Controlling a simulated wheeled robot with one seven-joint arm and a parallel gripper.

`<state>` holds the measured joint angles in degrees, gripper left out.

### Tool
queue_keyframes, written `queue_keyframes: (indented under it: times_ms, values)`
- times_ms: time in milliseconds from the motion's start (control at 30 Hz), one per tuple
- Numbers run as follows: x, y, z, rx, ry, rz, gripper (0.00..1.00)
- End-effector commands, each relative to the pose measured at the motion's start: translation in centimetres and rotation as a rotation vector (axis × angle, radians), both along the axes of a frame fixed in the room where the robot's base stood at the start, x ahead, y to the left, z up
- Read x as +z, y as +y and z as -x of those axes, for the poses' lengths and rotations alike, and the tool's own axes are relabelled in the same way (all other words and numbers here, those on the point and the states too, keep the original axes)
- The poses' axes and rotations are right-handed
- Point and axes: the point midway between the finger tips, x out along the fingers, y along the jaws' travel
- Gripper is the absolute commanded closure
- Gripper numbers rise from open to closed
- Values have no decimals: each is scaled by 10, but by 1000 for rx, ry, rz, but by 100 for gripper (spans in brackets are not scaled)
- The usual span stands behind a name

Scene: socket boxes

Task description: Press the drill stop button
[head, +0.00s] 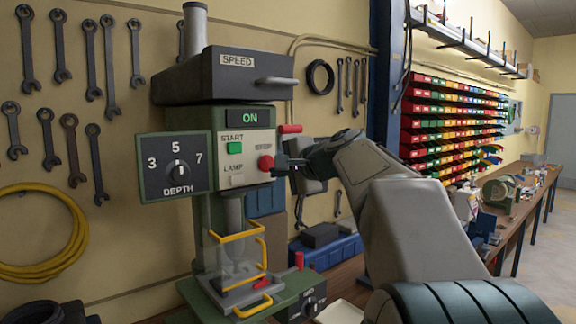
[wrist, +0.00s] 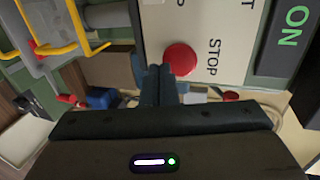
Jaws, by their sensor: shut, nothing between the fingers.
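The drill (head: 205,160) is a green press with a grey speed box on top. Its red round stop button (head: 266,163) is on the front panel, right of the green start button (head: 234,148). The display (head: 250,117) above reads ON. My gripper (head: 280,167) is shut and empty, its tips just right of the stop button. In the wrist view the stop button (wrist: 180,58) shows beside the word STOP, and my shut fingertips (wrist: 160,72) are close to its lower-left edge. I cannot tell whether they touch it.
A depth dial (head: 178,170) is on the left. A yellow guard (head: 240,262) surrounds the drill's lower part. A red handle (head: 290,129) sticks out above my gripper. Blue boxes (head: 335,252) stand behind on the bench.

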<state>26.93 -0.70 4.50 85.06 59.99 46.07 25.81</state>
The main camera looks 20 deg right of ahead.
Motion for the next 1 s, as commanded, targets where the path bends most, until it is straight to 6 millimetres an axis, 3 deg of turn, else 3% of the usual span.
queue_keyframes:
  times_ms: [467,700,1000]
  values:
    - [0,3,-8,1,0,0,100]
    - [0,9,-25,3,0,-1,100]
    - [1,11,-26,4,-2,-2,100]
